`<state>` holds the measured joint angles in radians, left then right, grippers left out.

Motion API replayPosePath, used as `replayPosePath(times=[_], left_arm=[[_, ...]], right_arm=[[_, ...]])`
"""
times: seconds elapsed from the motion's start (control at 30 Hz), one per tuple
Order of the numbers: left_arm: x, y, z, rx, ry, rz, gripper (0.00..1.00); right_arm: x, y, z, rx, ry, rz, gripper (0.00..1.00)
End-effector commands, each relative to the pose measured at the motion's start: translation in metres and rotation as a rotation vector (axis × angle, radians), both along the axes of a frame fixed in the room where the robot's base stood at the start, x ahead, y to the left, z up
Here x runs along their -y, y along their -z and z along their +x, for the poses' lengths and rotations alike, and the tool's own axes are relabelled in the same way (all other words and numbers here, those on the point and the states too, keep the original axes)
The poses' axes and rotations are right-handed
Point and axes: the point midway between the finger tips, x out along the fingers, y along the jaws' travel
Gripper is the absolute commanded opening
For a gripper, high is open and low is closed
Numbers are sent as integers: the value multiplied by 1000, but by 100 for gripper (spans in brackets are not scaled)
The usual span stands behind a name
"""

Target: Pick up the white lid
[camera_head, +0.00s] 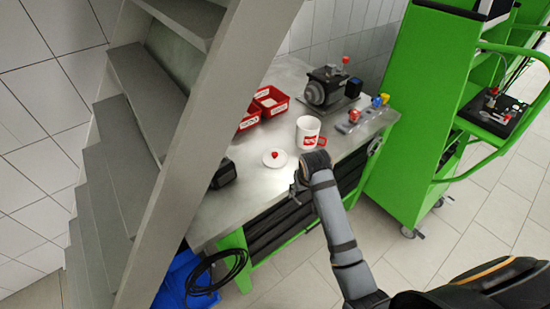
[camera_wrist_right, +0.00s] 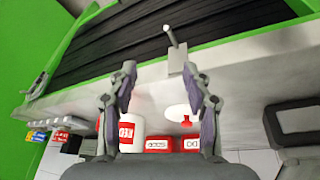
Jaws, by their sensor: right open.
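The white lid (camera_head: 275,158) with a red knob lies flat on the metal bench in the head view. A white mug (camera_head: 308,130) with a red label stands upright, to the lid's upper right. My left gripper is not in view.
Red bins (camera_head: 270,101) and a dark pump (camera_head: 328,88) stand at the back of the metal bench (camera_head: 215,212). A dark device (camera_head: 223,174) is left of the lid. Grey stairs (camera_head: 185,150) block the left. A green cart (camera_head: 415,120) stands right.

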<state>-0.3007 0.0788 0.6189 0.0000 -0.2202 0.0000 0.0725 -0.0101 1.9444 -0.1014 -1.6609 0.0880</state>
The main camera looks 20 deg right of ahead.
Motion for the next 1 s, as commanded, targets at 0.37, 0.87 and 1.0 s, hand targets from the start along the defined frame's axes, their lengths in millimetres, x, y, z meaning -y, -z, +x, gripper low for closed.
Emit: replayPosePath(times=[0.37,0.87,1.0], left_arm=[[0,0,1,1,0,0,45],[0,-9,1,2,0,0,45],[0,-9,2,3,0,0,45]], right_arm=[[-41,-91,129,34,48,46,50],[-40,-54,153,34,50,43,50],[-40,-49,155,37,50,45,50]])
